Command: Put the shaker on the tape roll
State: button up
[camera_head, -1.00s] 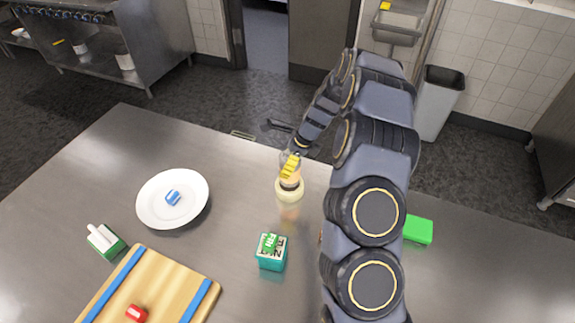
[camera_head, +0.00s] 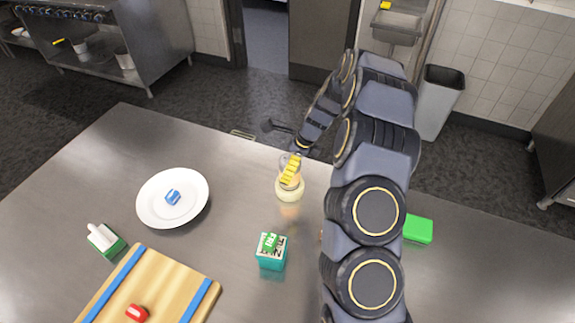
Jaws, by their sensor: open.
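The tape roll (camera_head: 289,193) is a pale yellow ring lying flat on the steel table, right of the plate. The shaker (camera_head: 291,182) appears as a small light-coloured body at the tape roll, largely hidden behind my yellow fingers; whether it rests on the roll or just above it I cannot tell. My gripper (camera_head: 289,177) is directly over the tape roll, its yellow fingers pointing down around the shaker's upper part. The fingers are open; contact with the shaker is not clear.
A white plate (camera_head: 149,207) with a blue item (camera_head: 172,197) is to the left. A teal box (camera_head: 271,252) stands in front of the roll. A cutting board (camera_head: 165,284) is front left, with a green-and-white carton (camera_head: 105,241) beside it. A green block (camera_head: 418,229) lies right of my arm.

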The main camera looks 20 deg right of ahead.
jog(key=v, duration=1.1)
jog(key=s+a+r+n+g, duration=0.1)
jog(key=s+a+r+n, duration=0.5)
jog(key=a+n, duration=0.15)
jog(key=s+a+r+n+g+h, duration=0.1)
jog(key=s+a+r+n, duration=0.1)
jog(key=s+n, duration=0.6)
jog(key=s+a+r+n+g+h, duration=0.2)
jog(key=s+a+n, duration=0.3)
jog(key=s, duration=1.4)
jog(key=n, duration=0.4)
jog(key=shift+r+h, duration=0.3)
